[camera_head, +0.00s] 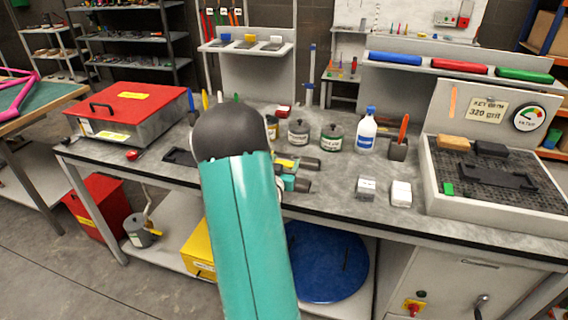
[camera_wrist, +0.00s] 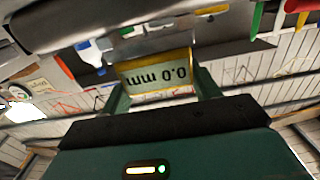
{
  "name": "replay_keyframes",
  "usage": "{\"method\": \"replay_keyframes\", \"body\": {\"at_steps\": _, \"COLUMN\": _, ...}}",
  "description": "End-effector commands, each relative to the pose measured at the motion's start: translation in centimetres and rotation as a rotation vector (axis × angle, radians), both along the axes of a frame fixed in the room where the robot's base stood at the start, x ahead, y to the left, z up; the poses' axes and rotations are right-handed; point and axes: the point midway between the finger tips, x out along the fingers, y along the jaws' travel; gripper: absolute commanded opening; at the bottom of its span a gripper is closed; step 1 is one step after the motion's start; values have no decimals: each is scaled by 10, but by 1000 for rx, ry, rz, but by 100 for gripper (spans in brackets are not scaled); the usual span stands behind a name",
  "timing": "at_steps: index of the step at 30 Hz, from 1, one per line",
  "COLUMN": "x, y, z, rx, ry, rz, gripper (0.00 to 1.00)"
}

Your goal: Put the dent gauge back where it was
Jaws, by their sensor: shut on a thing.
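The dent gauge (camera_wrist: 158,74) shows in the wrist view as a yellow-framed display reading "0.0 mm" upside down. My gripper (camera_wrist: 162,86) is shut on it, with one green finger on each side. In the head view, my arm covers much of the middle of the workbench (camera_head: 335,205). Teal and yellow parts show just right of the arm there, but I cannot tell the gauge apart clearly. The place the gauge came from cannot be told from these frames.
A red-lidded box (camera_head: 125,104) stands at the bench's left. Dark jars (camera_head: 331,138), a white spray bottle (camera_head: 367,132) and two small pale blocks (camera_head: 401,194) stand right of my arm. A gridded sanding tray (camera_head: 497,183) fills the right end. Bare bench lies near the front edge.

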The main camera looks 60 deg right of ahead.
Motion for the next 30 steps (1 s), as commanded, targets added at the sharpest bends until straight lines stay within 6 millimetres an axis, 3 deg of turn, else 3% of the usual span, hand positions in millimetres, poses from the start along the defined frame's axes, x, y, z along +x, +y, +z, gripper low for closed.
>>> {"method": "replay_keyframes", "body": {"at_steps": 1, "x": 0, "y": 0, "z": -1, "rx": -1, "ry": 0, "rz": 0, "gripper": 30}}
{"method": "replay_keyframes", "body": {"at_steps": 2, "x": 0, "y": 0, "z": -2, "rx": -1, "ry": 0, "rz": 0, "gripper": 64}}
{"method": "replay_keyframes", "body": {"at_steps": 5, "x": 0, "y": 0, "z": -1, "rx": -1, "ry": 0, "rz": 0, "gripper": 83}}
{"method": "replay_keyframes", "body": {"at_steps": 18, "x": -1, "y": 1, "z": -1, "rx": 0, "ry": -1, "rz": -1, "gripper": 83}}
{"method": "replay_keyframes", "body": {"at_steps": 30, "x": -6, "y": 85, "z": 1, "rx": 2, "ry": 1, "rz": 3, "gripper": 83}}
